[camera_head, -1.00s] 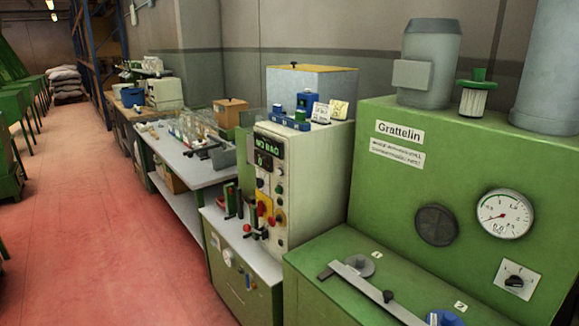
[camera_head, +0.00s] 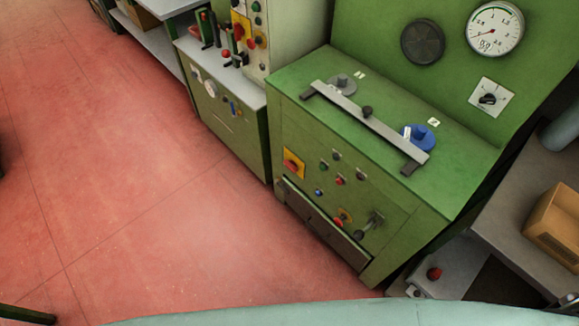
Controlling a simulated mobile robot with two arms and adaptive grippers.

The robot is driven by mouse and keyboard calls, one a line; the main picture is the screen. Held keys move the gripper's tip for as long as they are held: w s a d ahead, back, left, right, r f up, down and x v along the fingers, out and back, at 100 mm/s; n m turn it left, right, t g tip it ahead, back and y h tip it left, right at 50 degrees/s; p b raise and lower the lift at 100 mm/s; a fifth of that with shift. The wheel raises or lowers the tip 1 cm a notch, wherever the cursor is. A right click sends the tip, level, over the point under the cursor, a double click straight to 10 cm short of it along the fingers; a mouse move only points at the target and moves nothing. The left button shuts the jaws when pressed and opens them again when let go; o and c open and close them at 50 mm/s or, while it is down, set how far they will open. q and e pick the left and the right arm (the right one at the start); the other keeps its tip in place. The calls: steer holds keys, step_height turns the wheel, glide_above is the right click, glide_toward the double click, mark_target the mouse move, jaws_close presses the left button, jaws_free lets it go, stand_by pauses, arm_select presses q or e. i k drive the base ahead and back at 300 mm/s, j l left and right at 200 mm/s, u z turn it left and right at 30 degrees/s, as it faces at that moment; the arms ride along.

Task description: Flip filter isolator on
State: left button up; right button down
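A green machine (camera_head: 300,115) stands at the centre right. On the left of its front panel is a red rotary switch on a yellow plate (camera_head: 293,163). A black rotary knob on a white plate (camera_head: 488,98) is on the upright green panel, below a round gauge (camera_head: 495,28). Red and yellow switches (camera_head: 241,28) also show on the beige cabinet behind. I cannot read any label naming the filter isolator, so I cannot tell which switch it is. Neither gripper is in view.
Small buttons (camera_head: 338,180) and a lever (camera_head: 375,221) sit on the green front. A metal bar (camera_head: 365,115) and a blue knob (camera_head: 420,136) are on its top. A cardboard box (camera_head: 556,225) lies on a grey table at right. The red floor (camera_head: 130,180) at left is clear.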

mark_target(291, 164)
steer(key=i+j+z, duration=0.1)
steer(key=i+j, duration=1)
